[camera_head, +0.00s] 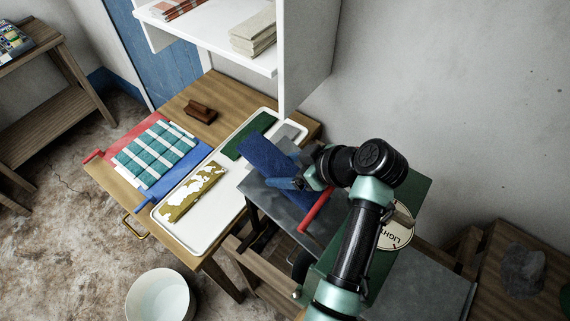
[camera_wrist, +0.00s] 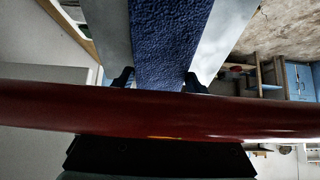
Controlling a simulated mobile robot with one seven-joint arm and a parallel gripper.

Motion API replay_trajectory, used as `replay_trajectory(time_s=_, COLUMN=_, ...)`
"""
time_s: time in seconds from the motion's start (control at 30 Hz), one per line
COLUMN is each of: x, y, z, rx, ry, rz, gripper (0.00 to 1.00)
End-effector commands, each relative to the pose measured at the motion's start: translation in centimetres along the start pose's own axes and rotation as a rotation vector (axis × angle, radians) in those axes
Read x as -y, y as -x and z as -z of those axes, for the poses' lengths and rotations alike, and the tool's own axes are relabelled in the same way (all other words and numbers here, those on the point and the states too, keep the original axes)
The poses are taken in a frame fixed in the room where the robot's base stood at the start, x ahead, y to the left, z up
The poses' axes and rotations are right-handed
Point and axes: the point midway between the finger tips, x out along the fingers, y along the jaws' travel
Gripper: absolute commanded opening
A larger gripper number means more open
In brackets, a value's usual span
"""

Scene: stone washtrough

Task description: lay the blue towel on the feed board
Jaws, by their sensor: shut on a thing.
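The blue towel (camera_head: 266,156) is a flat dark blue strip held in my gripper (camera_head: 303,176). It stretches up and left from the jaws, over the right side of the white tray. In the wrist view the towel (camera_wrist: 165,45) runs between the two dark fingertips (camera_wrist: 157,79), which are shut on it. A dark grey flat board (camera_head: 287,204), perhaps the feed board, lies below my gripper and right of the tray. I cannot tell whether the towel touches anything beneath. A red bar (camera_head: 316,211) beside the gripper crosses the wrist view too (camera_wrist: 160,110).
The white tray (camera_head: 205,239) holds a mustard-and-white patterned piece (camera_head: 193,194) and a green one (camera_head: 248,134). A teal striped stack (camera_head: 155,149) sits on red and blue sheets at left. A shelf unit (camera_head: 283,65) rises behind. A white bucket (camera_head: 160,297) stands on the floor.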

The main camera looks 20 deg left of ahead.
Motion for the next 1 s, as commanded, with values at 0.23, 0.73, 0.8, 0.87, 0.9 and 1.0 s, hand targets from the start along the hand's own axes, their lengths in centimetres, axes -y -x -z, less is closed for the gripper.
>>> replay_trajectory(time_s=0.23, x=0.0, y=0.0, z=0.1, rx=-0.001, ry=0.001, rz=-0.001, gripper=1.0)
replay_trajectory(time_s=0.73, x=-0.1, y=2.5, z=2.7, rx=-0.002, ry=0.007, rz=-0.005, gripper=1.0)
replay_trajectory(time_s=0.8, x=-0.1, y=3.6, z=3.7, rx=-0.001, ry=0.007, rz=-0.005, gripper=1.0)
replay_trajectory(time_s=0.87, x=-0.1, y=4.4, z=4.6, rx=-0.001, ry=0.006, rz=-0.005, gripper=1.0)
replay_trajectory(time_s=0.9, x=-0.1, y=4.9, z=5.1, rx=-0.002, ry=0.006, rz=-0.005, gripper=1.0)
replay_trajectory(time_s=1.0, x=-0.1, y=5.9, z=6.2, rx=-0.002, ry=0.005, rz=-0.004, gripper=1.0)
